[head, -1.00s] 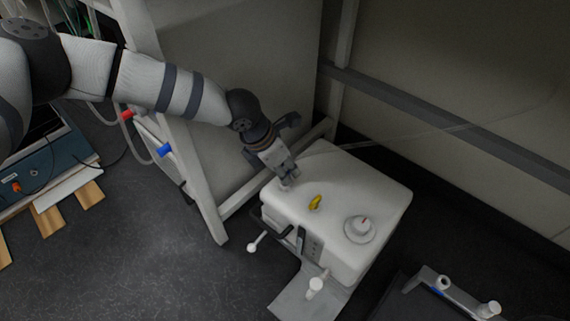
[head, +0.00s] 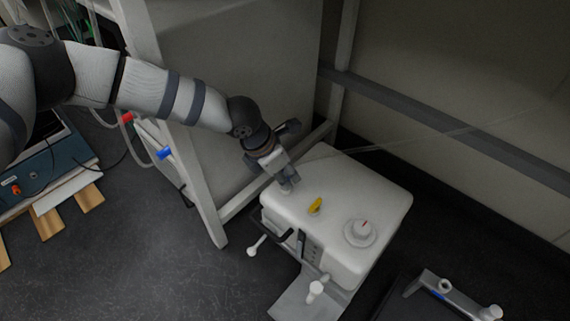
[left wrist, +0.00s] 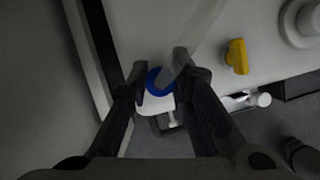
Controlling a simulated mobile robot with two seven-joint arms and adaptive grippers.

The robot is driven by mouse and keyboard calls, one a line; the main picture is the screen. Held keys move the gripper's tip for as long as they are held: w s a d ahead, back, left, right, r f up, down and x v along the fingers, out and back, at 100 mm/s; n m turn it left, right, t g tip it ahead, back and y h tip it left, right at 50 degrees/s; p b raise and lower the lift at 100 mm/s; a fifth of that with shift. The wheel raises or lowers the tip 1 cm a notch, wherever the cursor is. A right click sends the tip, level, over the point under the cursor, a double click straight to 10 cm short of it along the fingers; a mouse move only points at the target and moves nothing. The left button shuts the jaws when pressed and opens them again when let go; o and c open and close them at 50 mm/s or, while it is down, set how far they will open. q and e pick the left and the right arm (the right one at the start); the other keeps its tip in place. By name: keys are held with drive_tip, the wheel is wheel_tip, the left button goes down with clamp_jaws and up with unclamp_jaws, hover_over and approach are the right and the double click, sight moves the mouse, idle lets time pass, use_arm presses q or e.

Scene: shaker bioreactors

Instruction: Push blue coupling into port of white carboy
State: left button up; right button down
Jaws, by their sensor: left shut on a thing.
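My left gripper (head: 287,181) is right over that port, pointing down. In the left wrist view my left gripper (left wrist: 158,76) is shut on the blue coupling (left wrist: 154,84), which shows as a blue ring between the fingertips. A pale clear tube runs up from it. The fingers hide how far the coupling sits in the port. My right gripper is not in view.
A metal rack (head: 212,205) stands close on the left. Another blue connector (head: 164,153) hangs there.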

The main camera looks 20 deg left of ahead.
use_arm(q)
drive_tip(key=shift+f, duration=0.45)
drive_tip(key=o, duration=1)
drive_tip(key=shift+r, duration=0.1)
drive_tip(key=v, duration=1.2)
drive_tip(key=shift+s, duration=0.1)
